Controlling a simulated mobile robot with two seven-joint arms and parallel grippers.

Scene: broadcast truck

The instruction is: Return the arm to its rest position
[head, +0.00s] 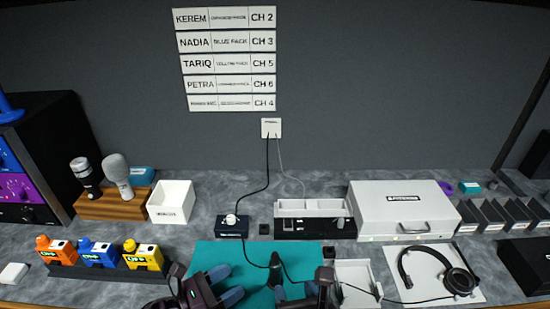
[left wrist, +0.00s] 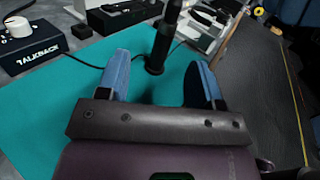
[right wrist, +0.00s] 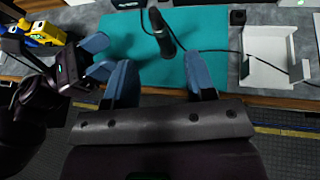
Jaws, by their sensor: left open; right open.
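My left gripper (head: 228,284) is open and empty over the front of the teal mat (head: 215,254). Its two blue fingers show apart in the left wrist view (left wrist: 158,82). My right gripper (head: 318,287) is open and empty at the mat's front right. Its spread fingers show in the right wrist view (right wrist: 160,80), with nothing between them. A black stick-like device (head: 276,268) with a cable stands on the mat between the two grippers. It also shows beyond the fingers in the left wrist view (left wrist: 161,45). Neither gripper visibly holds it.
A white open tray (head: 358,273) lies right of the mat, close to my right gripper. Headphones (head: 459,280) lie further right. Orange, blue and yellow packs (head: 98,254) stand at left. A talkback box (head: 232,227) and a white case (head: 403,208) stand behind. Cables cross the mat.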

